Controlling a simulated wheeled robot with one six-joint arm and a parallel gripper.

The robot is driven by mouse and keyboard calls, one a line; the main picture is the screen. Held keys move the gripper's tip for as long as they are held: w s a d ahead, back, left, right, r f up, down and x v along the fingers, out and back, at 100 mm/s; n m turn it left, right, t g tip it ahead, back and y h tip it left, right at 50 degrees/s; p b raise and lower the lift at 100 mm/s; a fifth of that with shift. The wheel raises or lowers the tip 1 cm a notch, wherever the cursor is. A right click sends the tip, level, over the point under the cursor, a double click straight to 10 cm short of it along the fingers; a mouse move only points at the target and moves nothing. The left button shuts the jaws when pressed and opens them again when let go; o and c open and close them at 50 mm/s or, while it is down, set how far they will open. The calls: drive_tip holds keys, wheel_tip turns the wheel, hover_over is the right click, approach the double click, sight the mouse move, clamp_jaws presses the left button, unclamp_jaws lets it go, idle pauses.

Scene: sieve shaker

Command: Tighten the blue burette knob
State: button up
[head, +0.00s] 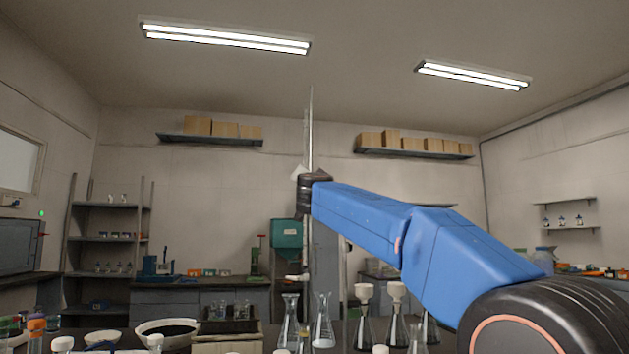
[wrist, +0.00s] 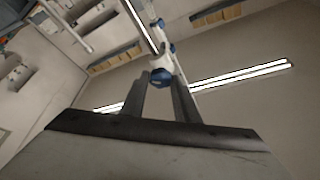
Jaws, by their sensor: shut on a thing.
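The blue burette knob (wrist: 161,77) shows in the wrist view between the tips of my gripper's two grey fingers (wrist: 160,84). My gripper is shut on it. Behind the knob, the pale burette (wrist: 163,62) runs up the picture at a slant, with smaller blue parts farther along it. In the head view, the burette (head: 309,130) stands upright at the middle, and my gripper (head: 297,172) is beside it at the end of my blue arm. The knob is too small or hidden to make out there.
Flasks (head: 323,322) stand on the bench below my arm, several with white funnels (head: 364,293). A dark-filled bowl (head: 168,331) sits at the lower left. Shelves with boxes (head: 224,129) hang on the back wall. The space above my arm is clear.

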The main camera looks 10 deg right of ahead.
drive_tip(key=m+g, duration=0.1)
drive_tip(key=m, duration=0.3)
drive_tip(key=m+g+h, duration=0.1)
drive_tip(key=m+g, duration=0.1)
drive_tip(key=m, duration=0.2)
drive_tip(key=m+g+h, duration=0.1)
drive_tip(key=m, duration=0.3)
drive_tip(key=shift+m, duration=0.3)
drive_tip(key=shift+g, duration=0.3)
drive_tip(key=o, duration=1)
drive_tip(key=shift+s+a, duration=0.1)
